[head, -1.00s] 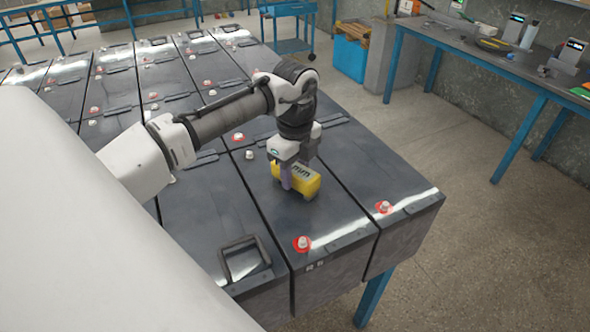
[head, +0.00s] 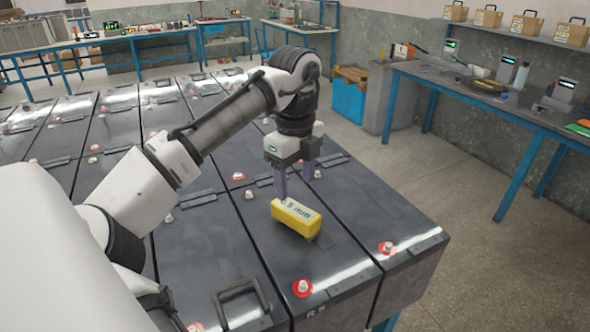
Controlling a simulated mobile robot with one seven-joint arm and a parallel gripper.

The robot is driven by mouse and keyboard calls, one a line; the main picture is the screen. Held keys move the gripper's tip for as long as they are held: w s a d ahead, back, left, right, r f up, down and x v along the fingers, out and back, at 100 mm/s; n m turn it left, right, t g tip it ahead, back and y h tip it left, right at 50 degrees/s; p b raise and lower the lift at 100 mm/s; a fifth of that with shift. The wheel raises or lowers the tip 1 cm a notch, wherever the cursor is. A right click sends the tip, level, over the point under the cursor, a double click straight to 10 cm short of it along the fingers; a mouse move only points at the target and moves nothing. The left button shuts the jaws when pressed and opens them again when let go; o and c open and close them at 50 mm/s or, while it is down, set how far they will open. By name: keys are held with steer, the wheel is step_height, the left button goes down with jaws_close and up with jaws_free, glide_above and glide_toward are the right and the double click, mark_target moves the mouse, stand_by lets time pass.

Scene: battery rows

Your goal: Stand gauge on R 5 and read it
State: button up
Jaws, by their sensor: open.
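The gauge (head: 297,219) is a yellow block with a pale top panel bearing dark marks too small to read. It stands on the dark lid of a battery (head: 335,258) in the front row, between that battery's two terminals. The battery's front label begins with R; its number is blurred. My gripper (head: 294,186) is open and empty, pointing down just behind and above the gauge. Its purple fingers appear clear of the gauge, though the near fingertip overlaps its back edge in the picture.
A terminal with a red ring (head: 303,288) sits at the battery's front edge. Neighbouring batteries stand close on both sides, one with a raised black handle (head: 242,300). A workbench (head: 480,95) with instruments stands right, across open floor (head: 420,180).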

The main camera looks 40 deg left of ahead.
mark_target(295, 209)
steer(key=shift+r, duration=1.65)
steer(key=shift+s+f, duration=0.1)
